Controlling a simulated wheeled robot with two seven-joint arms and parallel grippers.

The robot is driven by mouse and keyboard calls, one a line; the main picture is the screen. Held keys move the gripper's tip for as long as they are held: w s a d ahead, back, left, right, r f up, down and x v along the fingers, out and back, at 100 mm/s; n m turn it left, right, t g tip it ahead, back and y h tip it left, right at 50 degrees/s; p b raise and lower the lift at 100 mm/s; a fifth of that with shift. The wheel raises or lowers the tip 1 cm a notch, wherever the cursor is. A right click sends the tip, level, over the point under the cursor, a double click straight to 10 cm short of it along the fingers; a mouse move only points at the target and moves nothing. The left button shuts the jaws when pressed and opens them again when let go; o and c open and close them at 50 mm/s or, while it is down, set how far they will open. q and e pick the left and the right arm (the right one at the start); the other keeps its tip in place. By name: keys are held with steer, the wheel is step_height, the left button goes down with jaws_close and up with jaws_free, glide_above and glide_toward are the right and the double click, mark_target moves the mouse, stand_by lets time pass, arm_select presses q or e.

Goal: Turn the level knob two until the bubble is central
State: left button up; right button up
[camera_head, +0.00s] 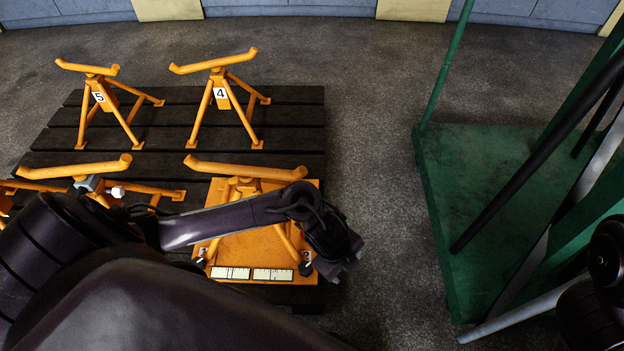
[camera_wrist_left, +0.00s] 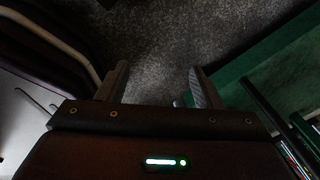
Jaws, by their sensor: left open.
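Two white strips with dark marks (camera_head: 251,274) lie along the plate's near edge; no bubble can be made out. My left gripper (camera_head: 343,274) is just right of the right knob, beyond the plate edge. In the left wrist view its fingers (camera_wrist_left: 157,82) are apart, with only floor between them.
Orange stands marked 5 (camera_head: 99,97) and 4 (camera_head: 220,93) stand on the dark slatted pallet (camera_head: 165,125). Another stand (camera_head: 75,170) is partly hidden at left. A green trolley (camera_head: 470,190) with dark bars stands at right. Bare floor (camera_head: 380,150) lies between.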

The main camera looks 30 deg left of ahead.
arm_select(q)
steer(key=d+r+n+t+p, duration=0.2)
steer(key=d+r+n+p, duration=0.2)
steer(key=r+n+p, duration=0.6)
steer(key=s+a+r+n+g+y+p, duration=0.1)
steer(key=s+a+r+n+g+p, duration=0.1)
steer(key=s+a+r+n+p, duration=0.3)
steer(key=s+a+n+p, duration=0.1)
steer(key=s+a+n, duration=0.1)
steer(key=s+a, duration=0.1)
steer(key=shift+r+g+y, duration=0.2)
steer(key=shift+g+y, duration=0.2)
steer(key=shift+d, duration=0.1)
